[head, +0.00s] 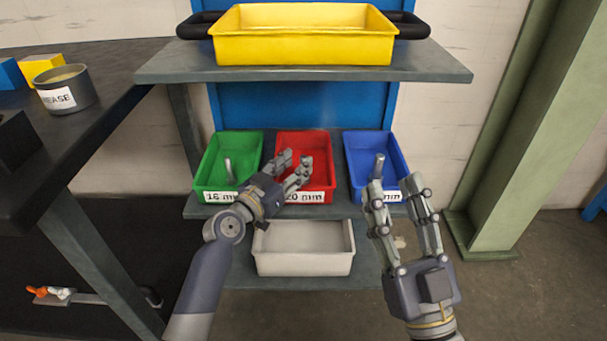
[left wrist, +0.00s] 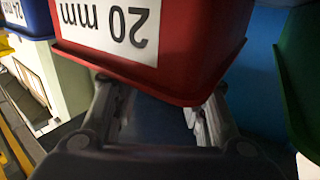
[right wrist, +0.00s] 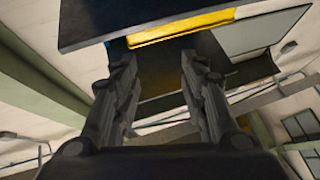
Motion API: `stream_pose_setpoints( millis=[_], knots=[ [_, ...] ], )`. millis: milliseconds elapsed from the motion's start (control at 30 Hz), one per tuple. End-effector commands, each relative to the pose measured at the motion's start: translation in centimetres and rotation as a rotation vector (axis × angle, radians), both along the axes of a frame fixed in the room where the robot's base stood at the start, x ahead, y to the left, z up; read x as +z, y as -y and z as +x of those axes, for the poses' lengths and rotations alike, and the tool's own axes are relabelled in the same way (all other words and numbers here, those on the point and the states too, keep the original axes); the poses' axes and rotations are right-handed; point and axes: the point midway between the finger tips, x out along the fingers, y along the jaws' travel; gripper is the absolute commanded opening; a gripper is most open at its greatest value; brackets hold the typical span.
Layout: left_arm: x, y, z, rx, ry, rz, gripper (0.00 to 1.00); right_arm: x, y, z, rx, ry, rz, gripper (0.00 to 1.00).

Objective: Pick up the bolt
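A grey bolt (head: 229,168) stands tilted in the green bin (head: 250,146), and another bolt (head: 378,166) shows in the blue bin (head: 395,148). The red bin (head: 303,138), labelled 20 mm, stands between them; my left gripper hides much of its inside, and I see no bolt there. My left gripper (head: 296,165) is at the red bin's front, fingers apart. The left wrist view shows the red bin (left wrist: 190,75) close ahead with nothing clearly between the fingers. My right gripper (head: 394,184) is open and empty, in front of the blue bin. It also shows open in the right wrist view (right wrist: 158,75).
A yellow tray (head: 305,48) sits on the upper shelf (head: 165,68) above the bins. A light grey tray (head: 304,264) stands below them. A dark table (head: 115,85) with a grease tin (head: 66,88) is at the left. A green post (head: 505,150) stands at the right.

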Motion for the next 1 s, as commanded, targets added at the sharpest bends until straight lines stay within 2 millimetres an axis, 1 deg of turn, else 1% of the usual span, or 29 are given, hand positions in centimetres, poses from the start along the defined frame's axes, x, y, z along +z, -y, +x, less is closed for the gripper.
stream_pose_setpoints(
  millis=[100,200,467,567,600,633,667,1000],
  knots=[
    [0.0,0.7,1.0,0.000,0.001,-0.002,0.40,0.9,0.1,-0.7,0.004,0.062,0.018,0.40],
    [0.0,1.0,1.4,0.000,-0.001,-0.001,0.40,1.4,0.1,-1.1,0.005,0.090,0.026,0.40],
    [0.1,1.0,1.5,0.001,0.000,0.000,0.40,1.6,0.1,-1.2,0.005,0.100,0.029,0.40],
    [0.1,1.0,1.5,0.001,0.000,0.000,0.19,1.6,0.1,-1.2,0.005,0.099,0.028,0.40],
    [0.1,1.0,1.5,0.001,0.000,0.000,0.10,1.6,0.1,-1.2,0.005,0.099,0.028,0.40],
    [0.0,1.0,1.5,0.001,0.000,0.000,0.03,1.6,0.1,-1.2,0.005,0.099,0.028,0.40],
    [0.0,1.0,1.4,0.001,0.000,0.000,0.00,1.6,0.1,-1.2,0.005,0.099,0.028,0.40],
    [0.2,1.0,1.5,0.002,0.002,-0.002,0.00,1.6,0.1,-1.2,0.005,0.098,0.028,0.40]
  ],
)
